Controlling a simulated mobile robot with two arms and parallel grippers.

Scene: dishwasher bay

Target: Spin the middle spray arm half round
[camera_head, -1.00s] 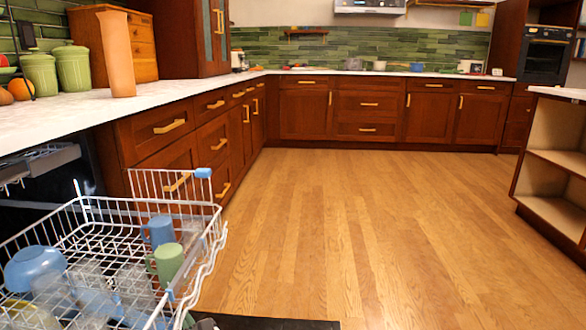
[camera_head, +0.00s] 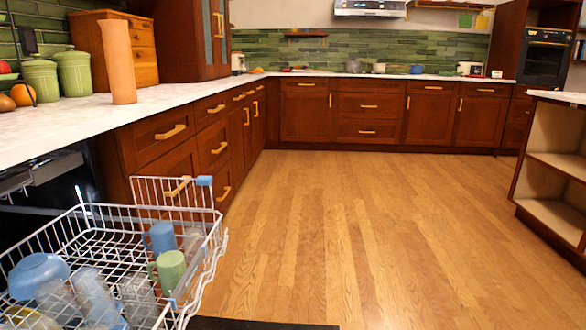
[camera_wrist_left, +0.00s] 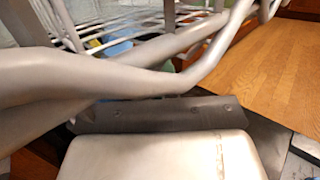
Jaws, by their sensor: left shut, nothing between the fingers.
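In the head view the pulled-out white wire rack (camera_head: 88,208) is at lower left. Neither gripper shows in the head view, and no spray arm can be made out there.
The rack holds a blue bowl (camera_head: 38,274), a blue mug (camera_head: 158,239), a green mug (camera_head: 171,270) and clear glasses (camera_head: 92,295). The counter (camera_head: 60,125) runs above it at left. The wooden floor (camera_head: 330,240) to the right is clear.

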